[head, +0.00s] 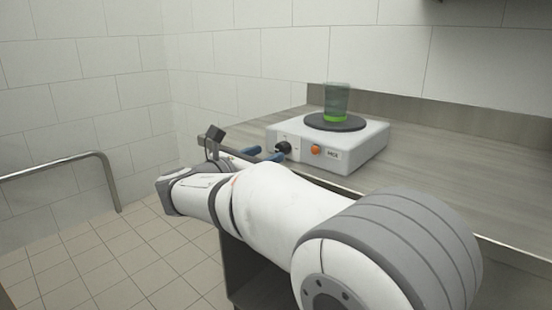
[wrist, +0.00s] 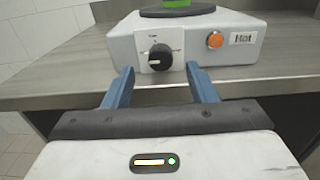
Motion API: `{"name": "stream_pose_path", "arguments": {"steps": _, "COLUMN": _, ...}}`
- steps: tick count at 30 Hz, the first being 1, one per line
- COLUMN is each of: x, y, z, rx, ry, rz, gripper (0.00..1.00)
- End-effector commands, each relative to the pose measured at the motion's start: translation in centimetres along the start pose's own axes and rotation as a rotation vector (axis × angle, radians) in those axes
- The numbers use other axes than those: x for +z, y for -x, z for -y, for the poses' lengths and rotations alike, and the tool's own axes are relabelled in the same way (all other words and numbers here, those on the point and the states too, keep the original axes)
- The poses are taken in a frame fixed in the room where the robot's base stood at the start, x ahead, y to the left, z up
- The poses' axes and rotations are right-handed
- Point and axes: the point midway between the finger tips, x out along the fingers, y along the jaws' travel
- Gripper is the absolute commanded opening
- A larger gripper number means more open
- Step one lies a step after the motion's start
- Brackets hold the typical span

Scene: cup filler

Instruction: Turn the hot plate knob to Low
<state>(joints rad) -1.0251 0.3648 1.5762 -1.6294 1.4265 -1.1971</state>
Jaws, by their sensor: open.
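The hot plate (head: 352,151) is a white box with a dark round plate on top, standing at the front edge of the steel counter. Its black knob (wrist: 160,57) sits on a pale dial panel on the front face, in the middle of the wrist view. A light pointer mark on the knob faces left; the dial print is too small to read. In the head view the knob (head: 283,148) shows just past my fingertips. My gripper (wrist: 161,72) is open, its two blue fingers on either side of and a little below the knob, apart from it and empty.
An orange light or button (wrist: 215,40) and a "Hot" label (wrist: 243,38) are right of the knob. A green-bottomed clear cup (head: 337,104) stands on the plate. The counter (head: 450,185) is clear to the right. A metal rail (head: 60,165) is at the left.

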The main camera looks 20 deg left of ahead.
Motion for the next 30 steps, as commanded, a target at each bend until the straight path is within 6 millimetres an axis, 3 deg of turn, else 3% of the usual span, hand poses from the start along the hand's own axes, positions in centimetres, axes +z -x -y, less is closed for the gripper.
{"name": "stream_pose_path", "arguments": {"steps": 7, "x": -0.3, "y": -3.6, "z": 0.1, "rx": -0.003, "ry": -0.001, "rz": -0.001, "gripper": 0.52}}
{"name": "stream_pose_path", "arguments": {"steps": 19, "x": -0.1, "y": -4.5, "z": 0.1, "rx": -0.002, "ry": 0.0, "rz": -0.002, "gripper": 0.51}}
{"name": "stream_pose_path", "arguments": {"steps": 30, "x": -0.1, "y": -4.5, "z": 0.2, "rx": -0.003, "ry": -0.001, "rz": -0.002, "gripper": 0.21}}
